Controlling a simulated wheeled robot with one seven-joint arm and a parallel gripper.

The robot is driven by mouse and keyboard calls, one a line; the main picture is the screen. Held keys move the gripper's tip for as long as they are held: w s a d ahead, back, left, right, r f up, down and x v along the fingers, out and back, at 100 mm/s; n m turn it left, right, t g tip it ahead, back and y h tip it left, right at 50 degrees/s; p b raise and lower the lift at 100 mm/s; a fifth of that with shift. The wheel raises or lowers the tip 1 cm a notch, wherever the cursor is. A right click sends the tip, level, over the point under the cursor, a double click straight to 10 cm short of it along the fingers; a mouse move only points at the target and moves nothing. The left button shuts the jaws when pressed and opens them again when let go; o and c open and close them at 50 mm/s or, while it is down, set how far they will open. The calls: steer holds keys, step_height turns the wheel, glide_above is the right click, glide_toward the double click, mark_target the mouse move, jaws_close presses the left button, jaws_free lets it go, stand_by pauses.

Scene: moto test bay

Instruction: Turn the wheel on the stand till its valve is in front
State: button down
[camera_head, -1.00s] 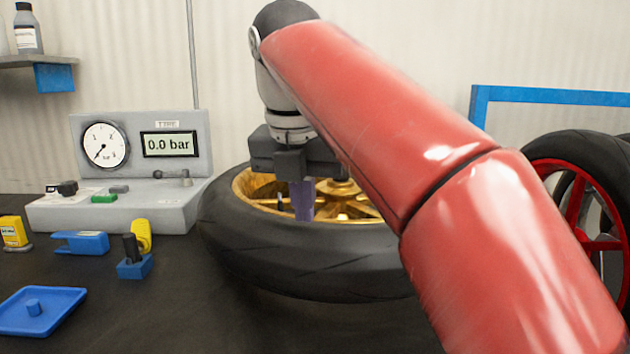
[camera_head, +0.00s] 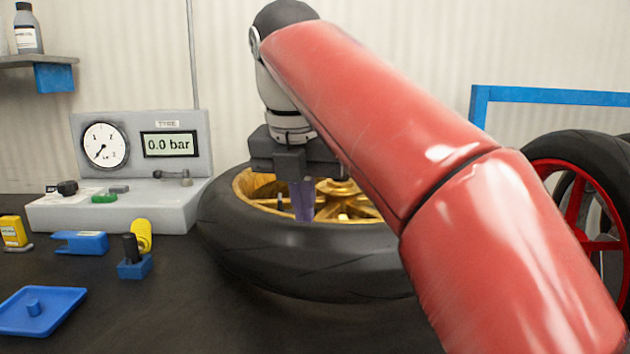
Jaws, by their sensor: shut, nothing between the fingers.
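The wheel lies flat, with a black tyre (camera_head: 290,262) and a gold spoked rim (camera_head: 262,192), in the middle of the view. The stand under it is not visible. My gripper (camera_head: 303,215) points down into the near part of the rim opening, its purple fingers together and empty. The fingertips are low by the near inner edge of the rim, and I cannot tell whether they touch a spoke. I cannot make out the valve. My arm covers the right side of the wheel.
A grey tyre gauge unit (camera_head: 120,212) reading 0.0 bar stands at left. In front of it are a blue clip-like part (camera_head: 80,242), a blue holder (camera_head: 134,267) and a blue tray (camera_head: 60,312). A red-rimmed wheel (camera_head: 545,150) stands at right.

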steer(key=shift+f, duration=0.45)
stand_by(0.6)
steer(key=shift+d, duration=0.15)
